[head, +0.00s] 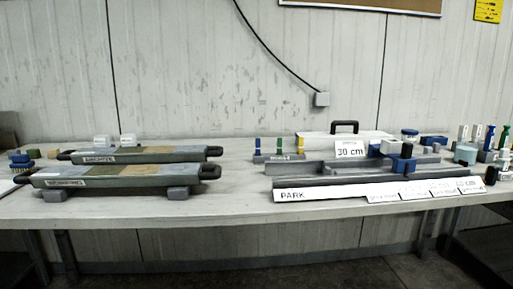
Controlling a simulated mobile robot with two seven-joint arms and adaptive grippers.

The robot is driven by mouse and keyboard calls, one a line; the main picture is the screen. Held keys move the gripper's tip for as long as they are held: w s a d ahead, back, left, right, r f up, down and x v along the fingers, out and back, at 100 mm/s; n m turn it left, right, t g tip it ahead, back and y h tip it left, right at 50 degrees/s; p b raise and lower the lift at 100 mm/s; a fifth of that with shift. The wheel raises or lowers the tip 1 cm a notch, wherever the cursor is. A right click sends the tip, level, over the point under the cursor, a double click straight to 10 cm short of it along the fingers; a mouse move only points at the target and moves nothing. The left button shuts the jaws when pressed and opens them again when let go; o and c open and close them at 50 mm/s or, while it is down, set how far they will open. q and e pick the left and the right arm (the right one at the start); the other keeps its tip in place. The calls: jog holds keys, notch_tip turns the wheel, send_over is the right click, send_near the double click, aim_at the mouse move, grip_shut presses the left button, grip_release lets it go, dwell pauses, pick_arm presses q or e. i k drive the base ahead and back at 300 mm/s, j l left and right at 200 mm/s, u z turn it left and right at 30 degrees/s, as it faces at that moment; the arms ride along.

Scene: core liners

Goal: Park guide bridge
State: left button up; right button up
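A blue bridge-shaped piece with a dark upright knob (406,153), which looks like the guide bridge, sits at the grey rails right of the middle. I cannot tell exactly how it rests on them. A long dark front rail (345,181) runs along the table. A white strip (330,193) on the front edge reads PARK near its left end; the smaller labels further right are too small to read. Neither of my grippers shows in the head view.
Two long core trays, a rear one (140,154) and a front one (120,175), lie on the left of the table (240,205). A "30 cm" sign (350,149) and a handled case (344,128) stand behind the rails. Small items crowd the right end. Bare tabletop separates trays and rails.

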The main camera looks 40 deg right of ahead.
aim_at(391, 150)
jog(key=z, duration=2.05)
